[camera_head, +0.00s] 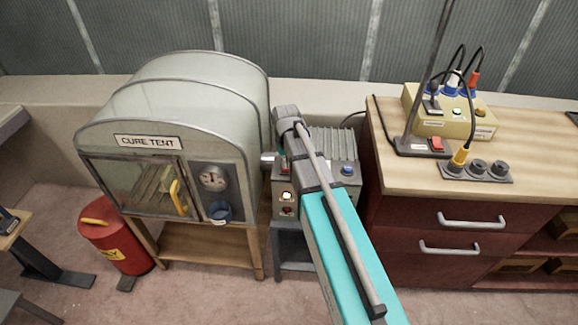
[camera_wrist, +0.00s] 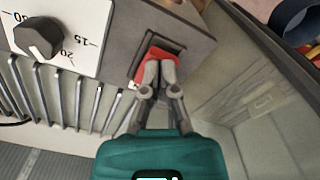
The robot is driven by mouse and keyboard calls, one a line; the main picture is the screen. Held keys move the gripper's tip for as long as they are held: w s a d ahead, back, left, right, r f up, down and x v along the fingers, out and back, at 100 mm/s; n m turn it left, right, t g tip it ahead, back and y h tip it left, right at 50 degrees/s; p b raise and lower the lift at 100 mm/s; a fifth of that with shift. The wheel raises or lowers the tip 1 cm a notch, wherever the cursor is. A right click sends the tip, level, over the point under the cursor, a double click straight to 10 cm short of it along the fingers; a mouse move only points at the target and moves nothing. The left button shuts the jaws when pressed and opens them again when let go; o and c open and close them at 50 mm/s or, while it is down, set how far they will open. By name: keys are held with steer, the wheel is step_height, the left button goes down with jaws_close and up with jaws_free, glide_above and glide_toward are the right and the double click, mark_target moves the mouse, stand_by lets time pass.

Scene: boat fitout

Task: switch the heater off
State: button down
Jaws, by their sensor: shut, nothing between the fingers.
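The heater (camera_head: 345,143) is a grey finned box between the cure tent and the wooden counter. My arm covers much of it in the head view. In the wrist view, its red rocker switch (camera_wrist: 150,62) sits in a dark recess in the grey panel. My gripper (camera_wrist: 160,70) is shut and empty, with its fingertips over the red rocker. They look to be touching it, though contact is hard to confirm, and they hide part of it. A black knob (camera_wrist: 38,40) on a white numbered dial is beside the switch. The fingertips are hidden in the head view.
The cure tent (camera_head: 205,75), with a gauge and yellow handle, stands left of the heater. A red bin (camera_head: 112,240) is on the floor at left. The counter (camera_head: 395,185) at right holds a yellow box (camera_head: 465,125) and a lamp base with another red switch (camera_head: 437,144).

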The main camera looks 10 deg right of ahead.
steer(key=shift+f, duration=0.3)
steer(key=shift+r, duration=0.2)
steer(key=shift+r+p, duration=3.35)
steer(key=s+d+m, duration=0.1)
steer(key=s+m, duration=0.1)
steer(key=s, duration=1.3)
steer(key=shift+s+r+p, duration=0.3)
steer(key=shift+s+r, duration=0.05)
steer(key=shift+s, duration=0.05)
